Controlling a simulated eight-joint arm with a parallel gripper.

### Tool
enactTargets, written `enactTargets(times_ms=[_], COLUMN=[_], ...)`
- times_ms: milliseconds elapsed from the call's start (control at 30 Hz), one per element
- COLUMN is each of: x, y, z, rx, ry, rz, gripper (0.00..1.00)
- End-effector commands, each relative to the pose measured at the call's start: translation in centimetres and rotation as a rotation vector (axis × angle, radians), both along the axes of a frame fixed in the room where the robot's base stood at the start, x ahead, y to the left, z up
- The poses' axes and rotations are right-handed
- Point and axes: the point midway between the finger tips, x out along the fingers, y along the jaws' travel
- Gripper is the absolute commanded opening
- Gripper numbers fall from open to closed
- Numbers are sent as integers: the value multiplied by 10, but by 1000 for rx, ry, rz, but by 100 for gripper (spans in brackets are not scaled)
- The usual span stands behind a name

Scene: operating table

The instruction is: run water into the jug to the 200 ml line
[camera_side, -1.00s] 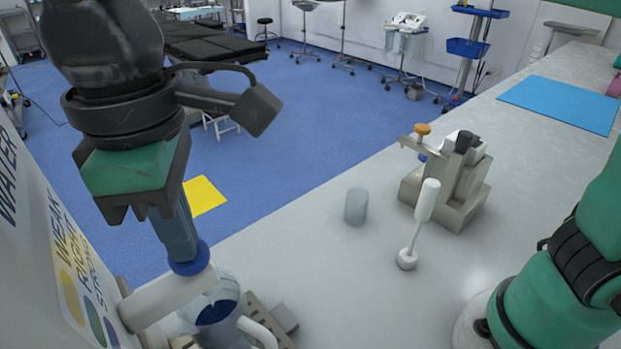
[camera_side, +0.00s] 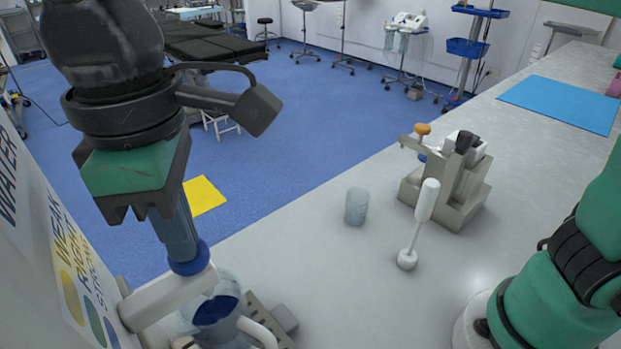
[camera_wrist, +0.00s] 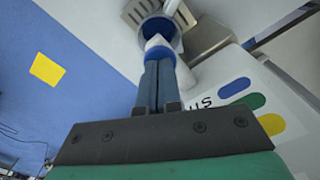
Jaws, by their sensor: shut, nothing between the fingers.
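The clear jug (camera_side: 228,327) stands under the white tap (camera_side: 168,297) at the lower left of the side view. Blue liquid (camera_side: 215,310) shows inside it; the tap and jug handle partly cover the jug. I cannot read the level or any marked line. My gripper (camera_side: 187,256) is shut and empty, pointing down, its fingertips at the blue collar (camera_side: 190,264) on top of the tap. The wrist view shows the closed fingers (camera_wrist: 157,62) end-on at the collar, with a blue round patch beyond them. Contact appears likely, but the tips are hidden.
A panel with "WATER" lettering (camera_side: 40,220) stands close at the left. A slotted grey tray (camera_side: 268,318) lies beside the jug. A small translucent cup (camera_side: 356,207), a white upright tool (camera_side: 424,205) and a grey stand (camera_side: 452,190) are farther right. The counter between is clear.

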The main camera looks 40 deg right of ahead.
Motion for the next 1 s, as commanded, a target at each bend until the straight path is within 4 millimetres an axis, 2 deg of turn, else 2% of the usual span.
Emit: enactTargets(times_ms=[267, 600, 700, 1000], x=[0, 0, 0, 0], y=[0, 0, 0, 0], z=[3, 44, 51, 53], rx=[0, 0, 0, 0], ry=[0, 0, 0, 0], rz=[0, 0, 0, 0], gripper=[0, 0, 0, 0])
